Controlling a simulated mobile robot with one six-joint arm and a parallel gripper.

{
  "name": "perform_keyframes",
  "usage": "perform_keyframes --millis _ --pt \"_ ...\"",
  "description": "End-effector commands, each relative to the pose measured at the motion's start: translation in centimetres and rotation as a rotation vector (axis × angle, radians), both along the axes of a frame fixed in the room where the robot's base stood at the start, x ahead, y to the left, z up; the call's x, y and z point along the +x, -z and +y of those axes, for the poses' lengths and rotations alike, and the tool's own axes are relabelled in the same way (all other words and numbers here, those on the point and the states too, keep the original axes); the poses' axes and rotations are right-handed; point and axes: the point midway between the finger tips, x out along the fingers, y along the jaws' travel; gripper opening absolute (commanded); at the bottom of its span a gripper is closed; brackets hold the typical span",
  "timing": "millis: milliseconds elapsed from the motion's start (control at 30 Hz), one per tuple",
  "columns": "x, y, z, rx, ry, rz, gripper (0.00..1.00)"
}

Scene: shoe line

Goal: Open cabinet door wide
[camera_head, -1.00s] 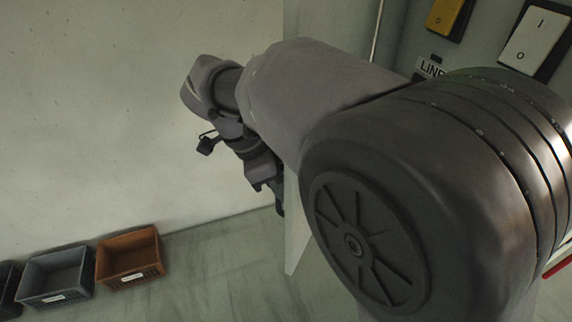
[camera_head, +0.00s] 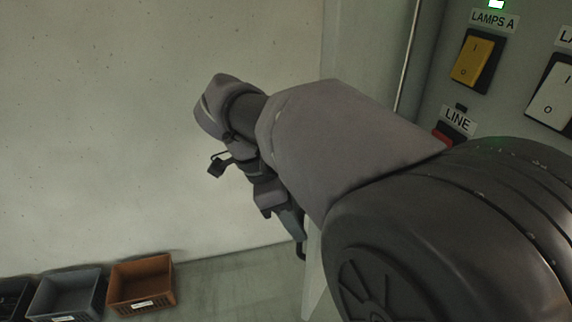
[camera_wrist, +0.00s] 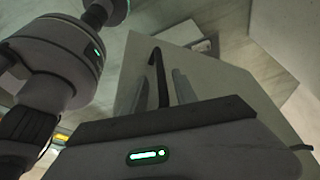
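The cabinet door is a pale panel (camera_head: 352,45) standing out from the cabinet at the left of the switch panel in the head view. My arm hides much of it. In the wrist view the pale door face (camera_wrist: 215,90) fills the middle. My gripper (camera_head: 299,238) is beside the door's lower left edge in the head view. In the wrist view its two grey fingers (camera_wrist: 167,88) stand apart, with a dark hooked handle (camera_wrist: 156,65) between them. A gap shows between the right finger and the handle; contact on the left is unclear.
The cabinet front (camera_head: 435,80) carries a yellow switch (camera_head: 474,61), a white switch (camera_head: 551,95) and a LINE label (camera_head: 458,120). An orange crate (camera_head: 142,283) and a grey crate (camera_head: 66,296) stand on the floor by the left wall. Floor between crates and door is clear.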

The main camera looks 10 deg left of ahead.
Motion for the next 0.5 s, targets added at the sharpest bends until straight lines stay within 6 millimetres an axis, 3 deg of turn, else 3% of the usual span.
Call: perform_keyframes --millis 300,500 --pt "-0.6 -8.1 3.2 0.001 -0.003 -0.001 0.34" --pt "-1.0 -11.5 4.6 0.0 -0.001 0.0 0.34"
